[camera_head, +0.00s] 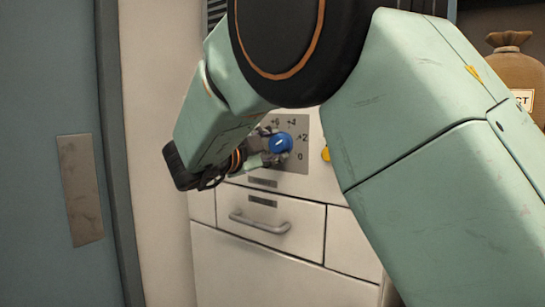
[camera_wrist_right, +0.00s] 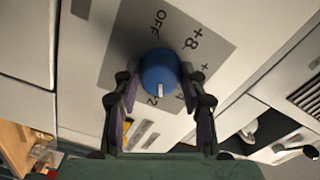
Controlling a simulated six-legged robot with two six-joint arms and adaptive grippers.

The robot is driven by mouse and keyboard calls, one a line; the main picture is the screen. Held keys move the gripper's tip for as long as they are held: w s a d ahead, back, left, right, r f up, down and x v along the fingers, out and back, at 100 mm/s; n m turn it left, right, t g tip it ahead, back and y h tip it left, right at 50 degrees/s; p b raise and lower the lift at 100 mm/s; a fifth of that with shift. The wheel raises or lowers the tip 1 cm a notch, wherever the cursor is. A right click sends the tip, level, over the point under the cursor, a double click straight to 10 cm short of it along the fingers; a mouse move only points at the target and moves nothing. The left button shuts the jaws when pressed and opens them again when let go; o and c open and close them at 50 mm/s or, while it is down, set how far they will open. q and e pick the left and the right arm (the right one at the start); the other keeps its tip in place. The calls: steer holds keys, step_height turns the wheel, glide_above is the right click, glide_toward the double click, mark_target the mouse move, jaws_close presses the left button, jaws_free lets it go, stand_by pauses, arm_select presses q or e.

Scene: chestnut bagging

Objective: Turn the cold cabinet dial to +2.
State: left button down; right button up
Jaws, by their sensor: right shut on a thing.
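The blue round dial (camera_head: 281,143) sits on a grey plate on the pale cabinet front. In the right wrist view the blue dial (camera_wrist_right: 159,66) lies between the two fingers. My right gripper (camera_head: 268,151) is shut on it from the left in the head view; the same gripper (camera_wrist_right: 160,88) shows in the wrist view. The dial's white mark points down in the wrist view, towards a "2" whose sign I cannot make out. The grey plate (camera_wrist_right: 125,40) shows "OFF" and "+8"; other labels are partly hidden by the fingers. My left gripper is not in view.
A yellow knob (camera_head: 325,154) is right of the dial, partly behind my right arm. A drawer with a metal handle (camera_head: 260,222) is below. A blue-grey door or panel (camera_head: 50,130) stands at the left. A brown sack (camera_head: 517,68) is on a shelf at the far right.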

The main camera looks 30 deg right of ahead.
steer(key=shift+m+b, duration=0.85)
steer(key=shift+m, duration=0.25)
steer(key=o, duration=1.1)
steer(key=shift+s, duration=0.1)
steer(key=shift+o, duration=0.2)
